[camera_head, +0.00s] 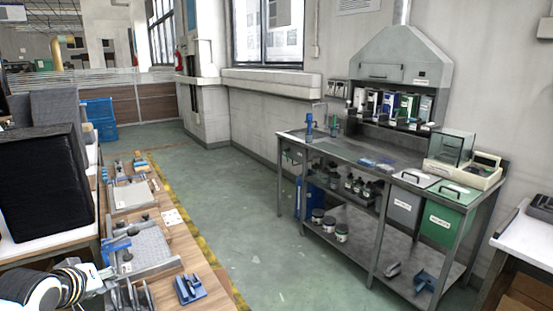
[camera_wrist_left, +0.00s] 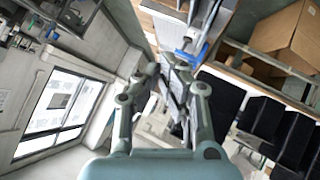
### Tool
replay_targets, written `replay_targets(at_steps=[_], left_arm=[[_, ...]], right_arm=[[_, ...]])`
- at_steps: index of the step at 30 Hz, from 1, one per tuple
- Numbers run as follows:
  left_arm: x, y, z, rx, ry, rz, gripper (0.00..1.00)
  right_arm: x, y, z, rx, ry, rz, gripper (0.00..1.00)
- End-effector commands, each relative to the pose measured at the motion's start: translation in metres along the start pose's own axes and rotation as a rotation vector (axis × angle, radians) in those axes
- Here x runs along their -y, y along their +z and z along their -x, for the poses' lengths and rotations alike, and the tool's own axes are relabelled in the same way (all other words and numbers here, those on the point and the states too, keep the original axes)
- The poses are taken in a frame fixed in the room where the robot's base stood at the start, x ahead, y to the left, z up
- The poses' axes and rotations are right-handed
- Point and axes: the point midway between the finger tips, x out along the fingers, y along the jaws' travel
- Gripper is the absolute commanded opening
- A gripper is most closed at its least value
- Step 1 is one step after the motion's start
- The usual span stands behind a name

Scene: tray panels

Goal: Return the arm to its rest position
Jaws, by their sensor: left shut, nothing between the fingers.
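My left arm comes in at the bottom left corner of the head view. Its gripper (camera_head: 106,274) is over the left wooden bench, beside the grey tray panel with a blue clamp-like part. The left wrist view shows the gripper (camera_wrist_left: 176,82) up close, its fingers drawn together with nothing held between them. The wrist view is tilted, with the bench and a blue part beyond the fingers. My right gripper is in neither view.
The wooden bench (camera_head: 205,293) carries grey panels (camera_head: 148,250) and a small blue fixture (camera_head: 189,288). A black bin (camera_head: 42,180) stands at left. Open green floor (camera_head: 215,185) separates it from a steel workbench (camera_head: 345,150). A cardboard box (camera_wrist_left: 290,38) shows in the wrist view.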

Motion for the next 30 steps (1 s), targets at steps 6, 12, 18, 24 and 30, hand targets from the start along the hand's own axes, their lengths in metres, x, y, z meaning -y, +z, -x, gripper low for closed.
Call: replay_targets(at_steps=[6,12,18,24,30], left_arm=[[-0.007,0.067,0.062,0.155,-0.047,-0.225,0.00],[-0.006,0.117,0.146,0.317,-0.090,-0.458,0.00],[-0.001,0.141,0.215,0.434,-0.115,-0.607,0.00],[0.005,0.153,0.272,0.524,-0.129,-0.708,0.00],[0.016,0.168,0.293,0.587,-0.140,-0.766,0.00]], right_arm=[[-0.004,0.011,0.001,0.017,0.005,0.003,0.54],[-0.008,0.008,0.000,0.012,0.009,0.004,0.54],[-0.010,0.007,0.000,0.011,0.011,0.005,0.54],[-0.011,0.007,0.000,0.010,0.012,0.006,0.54],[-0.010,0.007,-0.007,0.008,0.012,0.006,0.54]])
